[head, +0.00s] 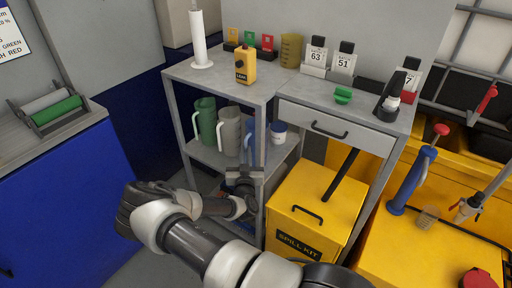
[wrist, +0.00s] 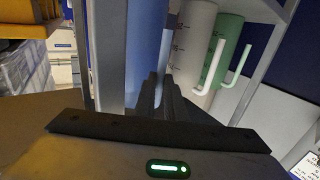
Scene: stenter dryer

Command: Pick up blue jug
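The blue jug (head: 251,131) stands on the middle shelf of the grey bench, partly hidden behind a bench leg. It rises large and close in the wrist view (wrist: 145,45). My gripper (head: 244,172) is low at the front of that shelf, just in front of the jug. In the wrist view the two dark fingers (wrist: 161,92) point at the jug's lower part, near its handle side, and look close together. The view does not show whether they touch the jug or have its handle between them.
A white jug (head: 229,131) and a green jug (head: 206,122) stand left of the blue jug, with a white tub (head: 279,133) to its right. The bench leg (head: 260,135) is close to my gripper. A yellow spill kit bin (head: 318,205) stands at the right.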

